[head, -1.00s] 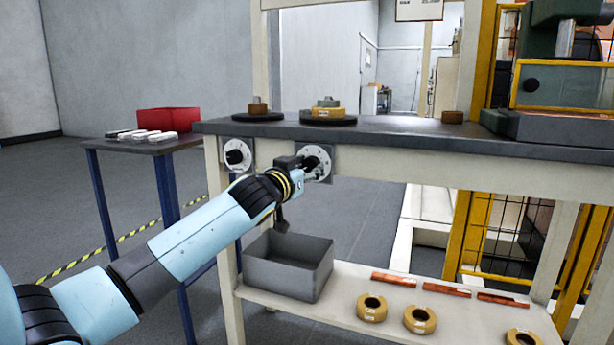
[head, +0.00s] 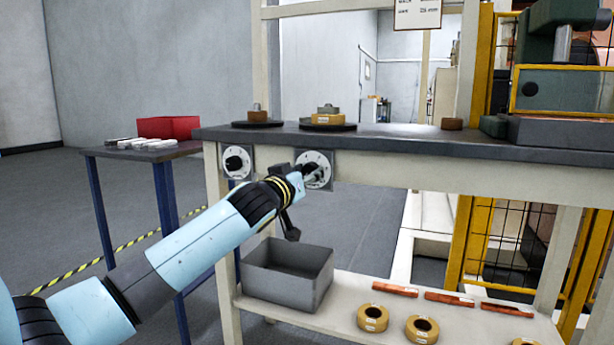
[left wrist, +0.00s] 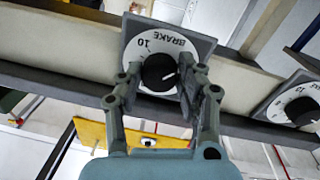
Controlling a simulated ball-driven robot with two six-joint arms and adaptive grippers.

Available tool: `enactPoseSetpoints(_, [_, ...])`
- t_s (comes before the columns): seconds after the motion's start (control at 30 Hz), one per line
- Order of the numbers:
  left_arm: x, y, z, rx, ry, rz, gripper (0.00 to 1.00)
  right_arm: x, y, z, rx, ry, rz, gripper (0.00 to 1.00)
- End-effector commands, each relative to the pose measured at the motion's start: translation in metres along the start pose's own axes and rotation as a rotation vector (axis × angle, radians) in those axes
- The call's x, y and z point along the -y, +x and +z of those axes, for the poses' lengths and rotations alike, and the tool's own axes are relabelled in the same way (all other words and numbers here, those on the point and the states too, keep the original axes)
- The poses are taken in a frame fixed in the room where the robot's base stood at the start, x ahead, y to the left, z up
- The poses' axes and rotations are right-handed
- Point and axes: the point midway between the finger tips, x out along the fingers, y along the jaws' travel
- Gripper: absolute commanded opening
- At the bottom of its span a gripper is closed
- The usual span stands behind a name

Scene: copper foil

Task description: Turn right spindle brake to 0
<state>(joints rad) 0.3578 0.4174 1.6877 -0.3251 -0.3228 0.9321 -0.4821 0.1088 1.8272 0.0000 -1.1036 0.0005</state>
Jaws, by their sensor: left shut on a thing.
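The right spindle brake dial (head: 324,160) is a white round scale on a grey plate under the bench's front edge. In the left wrist view the dial (left wrist: 175,42) shows upside down, with "BRAKE" and "10" legible. My left gripper (head: 309,174) is at this dial. In the left wrist view my left gripper (left wrist: 160,82) has its fingers on either side of the black knob (left wrist: 158,70), shut on it. A white pointer mark shows on the knob; the number it points at is hard to tell. My right gripper is out of view.
A second dial (head: 237,161) with a black knob sits to the left. Tape rolls stand on dark discs (head: 328,126) on the bench (head: 400,139). Below are an open grey bin (head: 288,272) and a shelf with tape rolls (head: 372,317). A side table holds a red bin (head: 168,127).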

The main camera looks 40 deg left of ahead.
Motion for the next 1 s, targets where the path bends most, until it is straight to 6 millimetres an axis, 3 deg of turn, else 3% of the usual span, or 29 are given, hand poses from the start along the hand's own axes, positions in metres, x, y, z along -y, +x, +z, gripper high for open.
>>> enactPoseSetpoints(0.03, [0.001,-0.001,0.003,0.006,-0.002,-0.002,0.05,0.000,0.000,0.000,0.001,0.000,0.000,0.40])
enactPoseSetpoints(0.07, [0.001,-0.001,0.003,0.006,-0.002,-0.002,0.38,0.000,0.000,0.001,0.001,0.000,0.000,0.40])
enactPoseSetpoints(0.23, [0.001,0.000,0.002,0.004,-0.001,-0.001,0.60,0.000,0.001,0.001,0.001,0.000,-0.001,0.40])
enactPoseSetpoints(0.57, [0.000,-0.004,0.001,0.002,0.001,0.000,0.60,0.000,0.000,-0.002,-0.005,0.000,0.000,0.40])
enactPoseSetpoints(0.67, [0.001,-0.017,0.002,0.004,0.003,0.000,0.60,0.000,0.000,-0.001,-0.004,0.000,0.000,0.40])
enactPoseSetpoints(1.0, [0.000,-0.091,0.003,0.006,0.003,0.001,0.60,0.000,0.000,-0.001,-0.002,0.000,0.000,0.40])
